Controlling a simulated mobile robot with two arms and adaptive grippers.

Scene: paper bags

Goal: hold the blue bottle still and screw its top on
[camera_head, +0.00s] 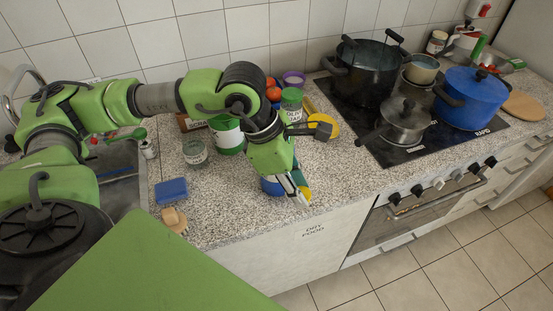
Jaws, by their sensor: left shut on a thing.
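My left gripper (296,188) reaches down to the front edge of the speckled counter, with its fingers shut. Part of a blue round object (269,186), which looks like the blue bottle, shows just left of the fingers. The gripper and wrist hide most of it, so its tilt and its mouth cannot be seen. A small yellow patch (305,193) shows at the fingertips; I cannot tell whether it is the top. My right gripper is not in view.
A blue sponge (171,191) and a wooden brush (174,220) lie to the left. A glass jar (195,152) and a white-and-green tin (227,134) stand behind the gripper. The stove at right holds a black pot (372,76), a grey pan (405,122) and a blue pot (470,98).

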